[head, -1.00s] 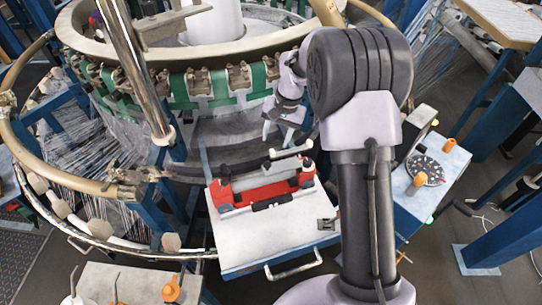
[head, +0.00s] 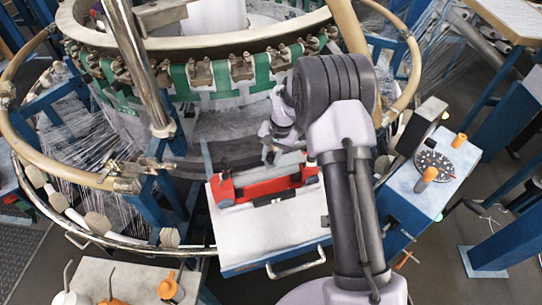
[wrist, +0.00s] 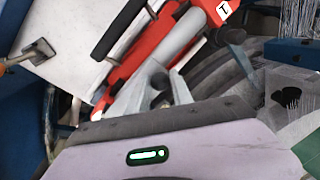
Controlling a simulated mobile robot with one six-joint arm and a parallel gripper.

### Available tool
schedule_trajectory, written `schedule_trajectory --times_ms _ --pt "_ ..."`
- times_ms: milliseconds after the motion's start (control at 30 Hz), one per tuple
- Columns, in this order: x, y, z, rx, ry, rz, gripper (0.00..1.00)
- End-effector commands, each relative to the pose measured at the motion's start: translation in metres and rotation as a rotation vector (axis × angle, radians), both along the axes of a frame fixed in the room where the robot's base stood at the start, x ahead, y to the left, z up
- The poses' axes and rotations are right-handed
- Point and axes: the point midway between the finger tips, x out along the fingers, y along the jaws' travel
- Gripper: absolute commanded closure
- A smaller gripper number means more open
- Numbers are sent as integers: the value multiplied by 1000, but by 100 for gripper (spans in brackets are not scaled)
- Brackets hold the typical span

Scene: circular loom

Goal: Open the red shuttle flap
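The red shuttle (head: 226,191) lies on a white-topped blue stand in front of the loom. The wrist view shows the red body (wrist: 123,72) and a pale grey cylinder (wrist: 178,42) running diagonally. Which part is the flap, and whether it is raised, I cannot tell. My gripper (head: 283,157) is low over the back right part of the shuttle. In the wrist view its grey fingers (wrist: 168,88) are beside the shuttle; contact and finger gap are unclear.
The circular loom's ring (head: 190,175) and green-banded rim (head: 200,82) rise behind. A blue side table with a dark disc (head: 435,163) and orange knobs stands at right.

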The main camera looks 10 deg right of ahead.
Motion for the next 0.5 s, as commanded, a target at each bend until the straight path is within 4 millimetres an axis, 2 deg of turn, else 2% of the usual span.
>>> schedule_trajectory --times_ms 33,100,500 --pt "0 0 0 0 0 0 89" --pt "0 0 0 0 0 0 100" --pt "0 0 0 0 0 0 100"
